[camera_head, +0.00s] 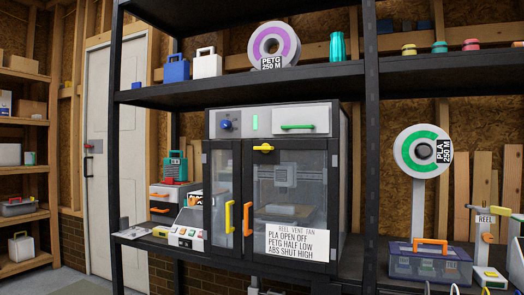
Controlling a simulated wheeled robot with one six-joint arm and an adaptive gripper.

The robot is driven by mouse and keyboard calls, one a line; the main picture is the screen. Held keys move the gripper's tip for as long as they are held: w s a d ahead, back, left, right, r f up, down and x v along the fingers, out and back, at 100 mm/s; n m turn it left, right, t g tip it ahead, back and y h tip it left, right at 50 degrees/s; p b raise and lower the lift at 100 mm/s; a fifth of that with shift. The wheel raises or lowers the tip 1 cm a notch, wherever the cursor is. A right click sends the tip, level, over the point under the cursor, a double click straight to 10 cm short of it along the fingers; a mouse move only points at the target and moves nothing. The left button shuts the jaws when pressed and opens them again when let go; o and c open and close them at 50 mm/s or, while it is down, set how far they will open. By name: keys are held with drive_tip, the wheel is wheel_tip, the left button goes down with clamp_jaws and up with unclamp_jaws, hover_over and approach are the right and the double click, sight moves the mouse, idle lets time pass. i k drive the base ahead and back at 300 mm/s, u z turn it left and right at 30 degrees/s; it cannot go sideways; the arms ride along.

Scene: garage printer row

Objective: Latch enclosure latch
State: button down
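The printer enclosure (248,190) stands on the middle shelf in the head view, with a dark frame and clear panes. Its yellow latch (263,147) is a small lever, lying about level near the top of the front, just right of the post between the two doors. The narrow left door (221,180) has a yellow handle (228,216). The wider right door (290,170) has an orange handle (247,218). Both doors look closed; whether the latch is engaged I cannot tell. A printer shows dimly behind the panes. My gripper is not in view.
Above the doors are a blue knob (227,125) and a green handle (298,127). A sign (297,243) covers the lower right door. A button box (187,232) stands left. A black rack post (372,130) and a clear bin (430,263) are right.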

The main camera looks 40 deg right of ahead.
sight(265, 148)
drive_tip(key=u, duration=0.5)
drive_tip(key=k, duration=1.15)
drive_tip(key=z, duration=0.1)
drive_tip(key=i, duration=0.25)
drive_tip(key=z, duration=0.75)
drive_tip(key=i, duration=1)
drive_tip(key=u, duration=0.05)
